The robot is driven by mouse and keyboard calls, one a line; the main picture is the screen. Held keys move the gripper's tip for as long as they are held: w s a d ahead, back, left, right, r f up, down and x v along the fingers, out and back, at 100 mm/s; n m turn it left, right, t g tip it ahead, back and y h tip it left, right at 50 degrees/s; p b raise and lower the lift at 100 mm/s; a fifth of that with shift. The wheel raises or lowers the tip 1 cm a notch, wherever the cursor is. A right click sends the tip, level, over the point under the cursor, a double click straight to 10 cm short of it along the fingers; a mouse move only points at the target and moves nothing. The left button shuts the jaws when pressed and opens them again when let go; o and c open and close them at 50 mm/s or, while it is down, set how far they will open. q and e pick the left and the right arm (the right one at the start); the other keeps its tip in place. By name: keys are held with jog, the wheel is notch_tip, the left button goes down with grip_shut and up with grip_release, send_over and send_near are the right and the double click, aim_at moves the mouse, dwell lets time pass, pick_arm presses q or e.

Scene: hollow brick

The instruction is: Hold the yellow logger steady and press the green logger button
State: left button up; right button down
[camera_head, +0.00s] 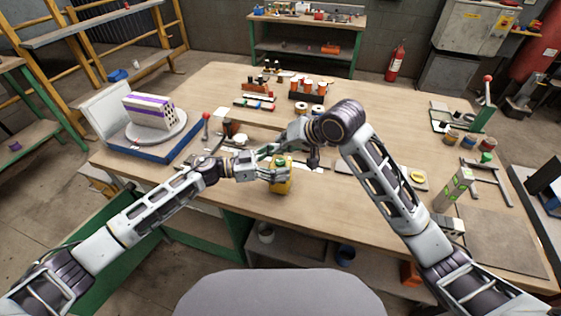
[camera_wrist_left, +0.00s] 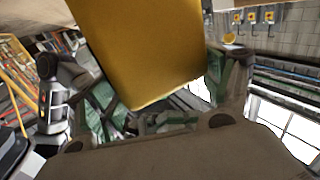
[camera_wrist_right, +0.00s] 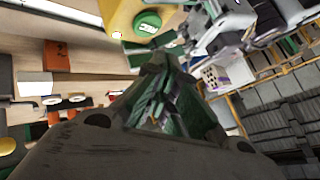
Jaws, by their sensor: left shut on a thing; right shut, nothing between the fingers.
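The yellow logger (camera_head: 282,182) is near the table's front edge in the head view. My left gripper (camera_head: 272,174) is shut on it from the left; in the left wrist view the logger (camera_wrist_left: 140,50) fills the space between the fingers. In the right wrist view the logger (camera_wrist_right: 122,14) shows its green button (camera_wrist_right: 147,22) on one face. My right gripper (camera_wrist_right: 165,85) is shut and empty, its tips just below the button in that view. I cannot tell whether they touch it.
The wooden table (camera_head: 330,215) is clear in front of the logger. A turntable with a hollow brick (camera_head: 150,112) stands at the left. Racks of small bottles (camera_head: 307,90) stand at the back. A green-labelled carton (camera_head: 453,188) and several jars (camera_head: 467,140) are on the right.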

aim_at(282, 159)
jog(key=shift+r, duration=1.85)
pick_arm(q)
jog(key=o, duration=1.2)
jog(key=shift+a, duration=0.15)
jog(key=s+a, duration=0.2)
jog(key=a, duration=0.9)
jog(key=shift+a, duration=0.3)
